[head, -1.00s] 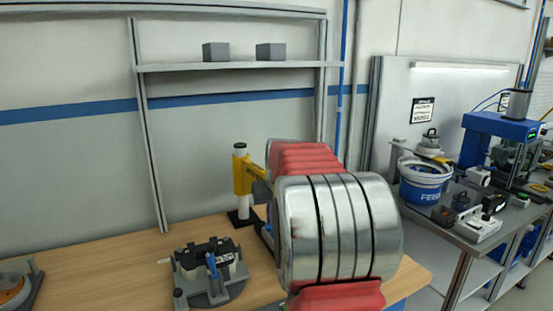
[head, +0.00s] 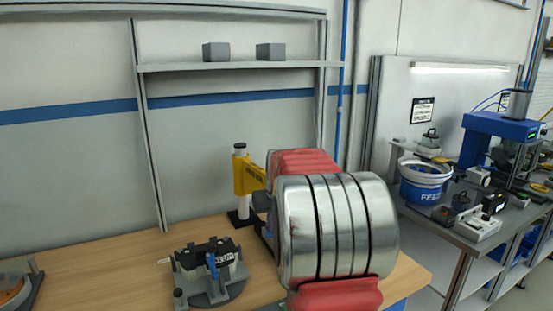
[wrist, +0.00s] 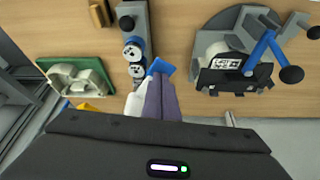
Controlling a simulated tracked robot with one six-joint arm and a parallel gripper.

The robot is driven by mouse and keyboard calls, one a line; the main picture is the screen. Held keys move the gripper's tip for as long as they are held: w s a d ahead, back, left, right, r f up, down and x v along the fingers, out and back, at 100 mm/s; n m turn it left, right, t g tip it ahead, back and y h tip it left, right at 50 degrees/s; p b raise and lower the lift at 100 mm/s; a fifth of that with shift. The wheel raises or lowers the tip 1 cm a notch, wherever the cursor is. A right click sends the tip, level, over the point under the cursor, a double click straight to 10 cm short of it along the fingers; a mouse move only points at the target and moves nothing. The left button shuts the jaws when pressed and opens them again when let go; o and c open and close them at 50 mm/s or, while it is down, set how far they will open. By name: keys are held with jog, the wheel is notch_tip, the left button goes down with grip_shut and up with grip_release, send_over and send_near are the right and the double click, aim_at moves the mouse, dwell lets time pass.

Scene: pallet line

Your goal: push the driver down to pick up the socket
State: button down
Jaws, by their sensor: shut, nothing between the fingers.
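In the wrist view, my gripper (wrist: 152,95) is shut, with its pale and purple fingers close together and nothing clearly between them. A blue piece (wrist: 160,67) shows at their tips; I cannot tell whether it is part of the fingers. Just beyond, a grey holder (wrist: 137,27) carries two round parts with bright, blue-edged tops, perhaps sockets (wrist: 133,52). No driver is clearly identifiable; a yellow tool body (head: 250,178) on an upright post stands at the back of the bench in the head view. My arm hides my gripper there.
A grey round fixture with a black part and blue lever (head: 208,268) sits on the wooden bench (head: 120,262); it is at the right in the wrist view (wrist: 235,62). A green-based grey part (wrist: 78,80) lies left of the holder. A second bench (head: 470,232) stands at right.

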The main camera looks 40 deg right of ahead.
jog(key=shift+s+f, duration=0.1)
jog(key=shift+f, duration=0.6)
jog(key=shift+r, duration=0.2)
dwell(0.5)
notch_tip(320, 180, up, 9)
dwell(1.6)
dwell(0.4)
